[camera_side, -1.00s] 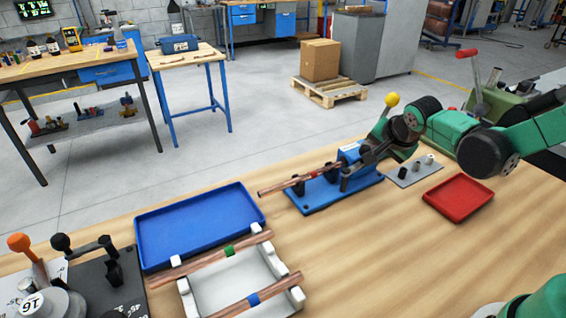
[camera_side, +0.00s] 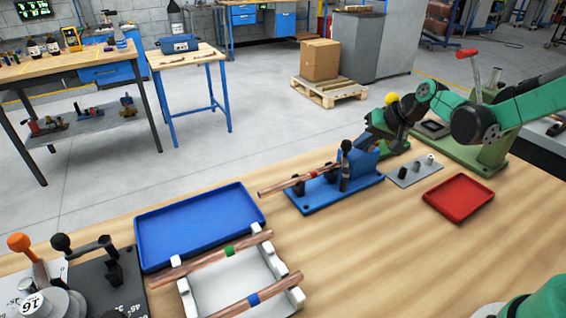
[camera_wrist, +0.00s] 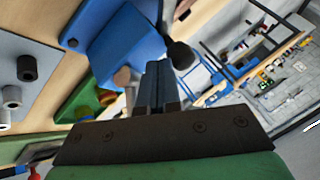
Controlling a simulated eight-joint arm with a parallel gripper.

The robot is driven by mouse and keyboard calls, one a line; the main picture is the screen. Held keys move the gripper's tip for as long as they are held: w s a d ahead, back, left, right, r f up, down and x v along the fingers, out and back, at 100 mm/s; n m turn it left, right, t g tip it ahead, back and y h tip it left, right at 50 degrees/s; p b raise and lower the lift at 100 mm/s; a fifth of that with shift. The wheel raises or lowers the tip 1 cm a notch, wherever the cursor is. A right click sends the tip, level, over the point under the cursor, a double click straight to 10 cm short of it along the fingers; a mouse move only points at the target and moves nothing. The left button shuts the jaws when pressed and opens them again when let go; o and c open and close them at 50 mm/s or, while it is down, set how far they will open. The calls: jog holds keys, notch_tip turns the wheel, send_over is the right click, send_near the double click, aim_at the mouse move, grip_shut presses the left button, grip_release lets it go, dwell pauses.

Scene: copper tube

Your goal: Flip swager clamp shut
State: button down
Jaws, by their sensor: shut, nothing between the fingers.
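The blue swager (camera_side: 335,188) stands on the wooden bench, with a copper tube (camera_side: 295,180) with a red band lying along it to the left. The clamp's black handle (camera_side: 345,165) stands about upright, its ball knob on top. In the wrist view, the black knob (camera_wrist: 181,55) is just right of my fingertips, with the blue swager (camera_wrist: 125,45) behind to the left. My gripper (camera_side: 362,143) is just right of the handle, over the swager's right end. Its fingers (camera_wrist: 157,75) are together and empty. Whether they touch the handle I cannot tell.
A grey plate (camera_side: 414,172) with small dark and grey fittings and a red tray (camera_side: 458,197) lie to the right. A yellow knob (camera_side: 391,98) shows behind my gripper. A blue tray (camera_side: 200,225) and a white rack (camera_side: 235,285) with two copper tubes are at front left.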

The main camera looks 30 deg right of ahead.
aim_at(345, 139)
jog(key=n, duration=0.1)
jog(key=w+n+y, duration=0.1)
jog(key=shift+w+a+n+g+y, duration=0.2)
jog(key=shift+a+n+g+y, duration=0.1)
jog(key=shift+n, duration=0.1)
jog(key=n, duration=0.1)
jog(key=w+a+n+g+y, duration=0.1)
jog(key=n, duration=0.1)
jog(key=shift+y, duration=0.3)
jog(key=shift+w+a, duration=0.2)
jog(key=shift+a, duration=0.05)
jog(key=shift+w+a, duration=0.1)
jog(key=shift+v, duration=2.85)
jog(key=shift+a, duration=0.1)
jog(key=s+a+t+h, duration=0.1)
jog(key=s+a+h, duration=0.1)
jog(key=s, duration=0.5)
jog(key=s+a+r+h, duration=0.1)
jog(key=s+a+h, duration=0.2)
jog(key=s+a, duration=0.2)
jog(key=shift+s+a+t, duration=0.3)
jog(key=shift+s+t, duration=0.1)
jog(key=shift+s, duration=0.8)
